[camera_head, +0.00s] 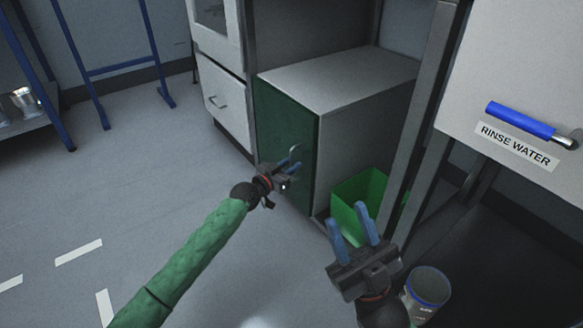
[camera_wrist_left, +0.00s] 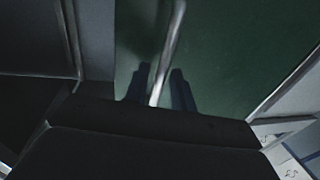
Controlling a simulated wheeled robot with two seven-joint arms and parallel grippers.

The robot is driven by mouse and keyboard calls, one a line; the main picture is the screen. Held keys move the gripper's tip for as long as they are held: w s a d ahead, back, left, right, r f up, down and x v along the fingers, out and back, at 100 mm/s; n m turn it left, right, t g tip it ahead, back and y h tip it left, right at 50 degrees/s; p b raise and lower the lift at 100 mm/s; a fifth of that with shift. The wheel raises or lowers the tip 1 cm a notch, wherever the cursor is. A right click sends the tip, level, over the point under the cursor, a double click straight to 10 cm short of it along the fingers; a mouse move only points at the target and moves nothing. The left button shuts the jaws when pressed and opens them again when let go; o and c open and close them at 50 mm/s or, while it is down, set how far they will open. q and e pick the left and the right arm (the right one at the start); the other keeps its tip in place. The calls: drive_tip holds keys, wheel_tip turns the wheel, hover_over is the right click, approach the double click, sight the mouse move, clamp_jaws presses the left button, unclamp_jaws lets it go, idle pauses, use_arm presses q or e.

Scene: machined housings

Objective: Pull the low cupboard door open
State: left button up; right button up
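The low cupboard (camera_head: 340,80) has a grey top and side and a dark green door (camera_head: 280,125). The door looks shut, flush with the cupboard front. A pale bar handle (camera_head: 297,150) is on the door near its right edge; in the left wrist view the handle (camera_wrist_left: 171,45) runs down between my fingers. My left gripper (camera_head: 291,163) is at the handle, its blue fingers on either side of the bar. In the left wrist view, gaps show between the bar and the fingers of my left gripper (camera_wrist_left: 162,80). My right gripper (camera_head: 352,226) is open and empty, away from the cupboard.
A green bin (camera_head: 358,194) stands right of the cupboard, and a can (camera_head: 427,287) beside my right gripper. A "RINSE WATER" panel (camera_head: 516,146) with a blue handle is at right. A white drawer unit (camera_head: 225,100) adjoins the cupboard's left. Floor before the door is clear.

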use_arm(q)
drive_tip(key=shift+w+d, duration=0.25)
drive_tip(key=shift+c, duration=0.3)
clamp_jaws()
drive_tip(key=shift+a, duration=0.1)
